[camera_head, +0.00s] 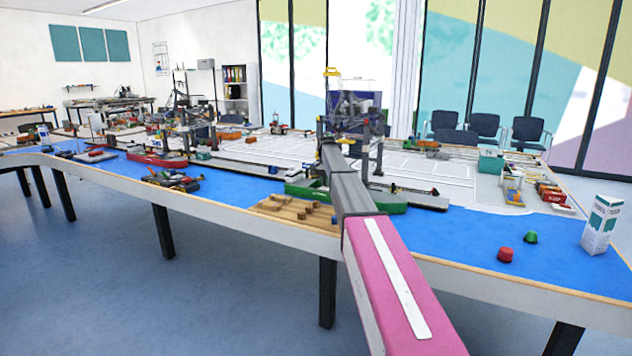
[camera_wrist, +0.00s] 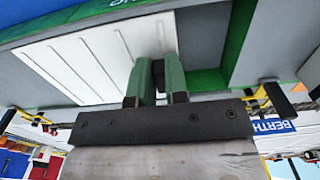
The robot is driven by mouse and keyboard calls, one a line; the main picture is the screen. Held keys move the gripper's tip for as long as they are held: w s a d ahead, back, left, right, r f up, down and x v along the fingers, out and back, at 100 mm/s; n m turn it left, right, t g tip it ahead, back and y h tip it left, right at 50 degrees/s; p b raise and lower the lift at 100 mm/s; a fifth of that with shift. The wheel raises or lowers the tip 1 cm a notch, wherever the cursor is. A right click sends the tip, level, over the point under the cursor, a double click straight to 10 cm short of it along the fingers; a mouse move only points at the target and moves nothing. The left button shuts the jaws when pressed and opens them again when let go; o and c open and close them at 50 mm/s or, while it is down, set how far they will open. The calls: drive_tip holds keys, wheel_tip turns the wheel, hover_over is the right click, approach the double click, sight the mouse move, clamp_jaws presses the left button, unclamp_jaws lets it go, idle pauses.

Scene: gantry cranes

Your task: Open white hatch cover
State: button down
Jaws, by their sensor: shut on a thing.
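The white hatch cover (camera_wrist: 90,62) is a ribbed panel in the upper left of the wrist view, lying along the grey and green hull of a ship. My gripper (camera_wrist: 157,72) has its two green fingers close together at the cover's right end. It is shut on the cover there; the fingers hide the exact part held. In the head view the green ship (camera_head: 398,208) lies on the blue water surface, partly behind my arm. The cover and my fingertips cannot be made out in that view.
A wooden pallet with blocks (camera_head: 290,208) sits left of my arm. A gantry crane (camera_head: 352,115) rises behind the ship. Blue surface between is clear.

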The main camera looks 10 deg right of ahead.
drive_tip(key=s+d, duration=0.1)
drive_tip(key=d, duration=0.1)
drive_tip(key=s+d, duration=0.4)
drive_tip(key=d, duration=0.1)
drive_tip(key=shift+s, duration=0.1)
drive_tip(key=c, duration=1.1)
unclamp_jaws()
wheel_tip(320, 180, up, 11)
drive_tip(key=shift+f, duration=0.1)
